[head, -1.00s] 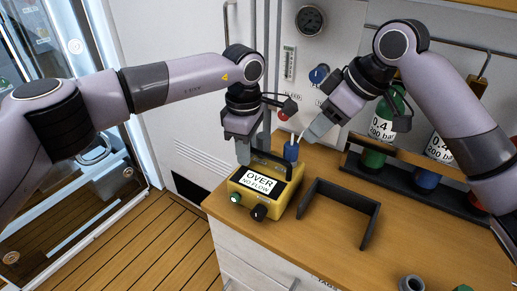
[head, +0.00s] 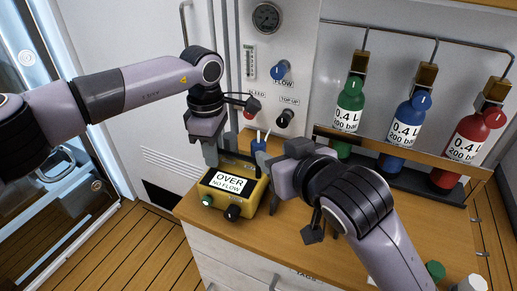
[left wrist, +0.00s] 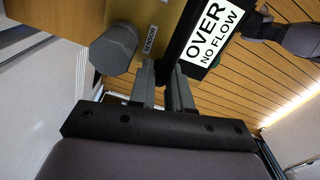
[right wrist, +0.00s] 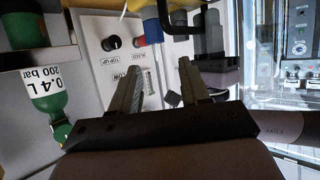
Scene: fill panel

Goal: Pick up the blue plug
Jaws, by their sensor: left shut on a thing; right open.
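The blue plug (head: 258,146) stands upright behind the right end of the yellow meter (head: 247,207), which reads OVER NO FLOW. In the right wrist view the plug (right wrist: 153,31) is beyond my fingertips, by a dark handle (right wrist: 181,29). My left gripper (head: 210,160) is shut at the meter's dark top handle; its fingers (left wrist: 164,68) also show beside the display in the left wrist view. My right gripper (head: 274,172) is open and empty, just right of the plug in the head view. The right wrist view shows its spread fingers (right wrist: 160,66) and no plug between them.
Green (head: 349,118), blue (head: 408,128) and red (head: 467,140) bottles stand in a rack at the back right. The wall panel has a blue flow knob (head: 280,70) and a black top-up knob (head: 285,118). Small caps (head: 436,270) lie at the counter's front right.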

